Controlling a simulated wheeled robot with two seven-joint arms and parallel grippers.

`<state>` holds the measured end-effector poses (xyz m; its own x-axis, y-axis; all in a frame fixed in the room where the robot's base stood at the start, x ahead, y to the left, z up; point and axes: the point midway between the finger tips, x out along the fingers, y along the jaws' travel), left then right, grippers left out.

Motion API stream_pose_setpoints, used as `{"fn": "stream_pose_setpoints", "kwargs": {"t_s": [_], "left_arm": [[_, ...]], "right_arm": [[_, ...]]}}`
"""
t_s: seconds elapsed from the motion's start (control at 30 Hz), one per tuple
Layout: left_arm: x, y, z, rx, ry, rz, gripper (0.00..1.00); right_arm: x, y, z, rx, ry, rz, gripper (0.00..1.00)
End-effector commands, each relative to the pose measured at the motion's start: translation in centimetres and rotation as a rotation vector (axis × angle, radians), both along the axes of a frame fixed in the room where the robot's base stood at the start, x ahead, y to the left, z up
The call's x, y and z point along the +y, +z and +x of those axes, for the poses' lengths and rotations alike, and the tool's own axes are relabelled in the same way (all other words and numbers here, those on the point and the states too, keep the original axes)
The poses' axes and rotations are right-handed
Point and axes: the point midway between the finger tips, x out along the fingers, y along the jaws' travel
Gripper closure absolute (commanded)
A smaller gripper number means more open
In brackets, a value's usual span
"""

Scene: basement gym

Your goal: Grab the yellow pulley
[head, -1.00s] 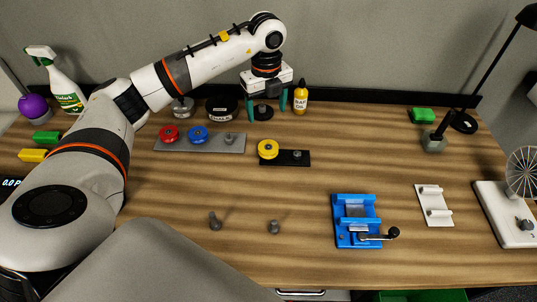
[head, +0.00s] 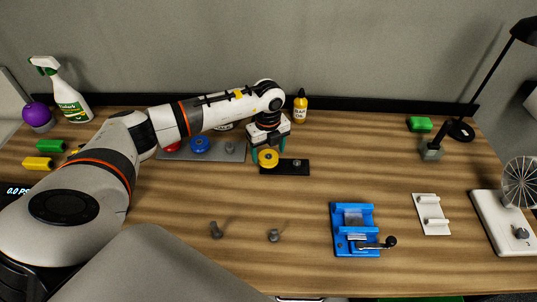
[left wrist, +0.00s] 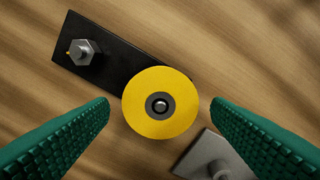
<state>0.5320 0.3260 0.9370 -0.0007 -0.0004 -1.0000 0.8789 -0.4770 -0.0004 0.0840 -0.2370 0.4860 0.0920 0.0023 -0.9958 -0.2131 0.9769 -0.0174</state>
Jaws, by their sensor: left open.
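The yellow pulley (head: 268,158) sits on the left end of a black plate (head: 289,168) on the bench. In the left wrist view the yellow pulley (left wrist: 161,102) lies between and slightly beyond the two green fingers, with a dark hub at its centre. A bolt with a nut stands on the other end of the black plate (left wrist: 122,62). My left gripper (head: 268,150) points down over the pulley. Its fingers are open on either side (left wrist: 161,112), with a gap to the pulley's rim. My right gripper is not in view.
A grey plate (head: 232,155) with a blue pulley (head: 200,144) and a red pulley (head: 172,147) lies left of the black plate. A blue vise (head: 354,231) and white bracket (head: 432,214) stand at the right. A yellow bottle (head: 300,106) stands behind. The bench front centre holds two small grey bolts.

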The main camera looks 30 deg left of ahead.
Motion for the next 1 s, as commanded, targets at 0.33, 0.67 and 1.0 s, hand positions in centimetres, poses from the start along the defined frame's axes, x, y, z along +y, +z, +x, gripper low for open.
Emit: {"fn": "stream_pose_setpoints", "kwargs": {"t_s": [0.33, 0.67, 1.0], "left_arm": [[0.0, -1.3, 0.0, -0.001, -0.001, 0.0, 0.27], [0.0, -1.2, 0.0, -0.001, 0.0, 0.0, 0.76], [0.0, -0.2, 0.1, -0.004, 0.0, -0.001, 0.77]], "right_arm": [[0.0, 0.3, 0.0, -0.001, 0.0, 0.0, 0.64], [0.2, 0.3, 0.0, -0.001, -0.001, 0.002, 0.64], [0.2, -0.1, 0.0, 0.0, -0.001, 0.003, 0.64]]}}
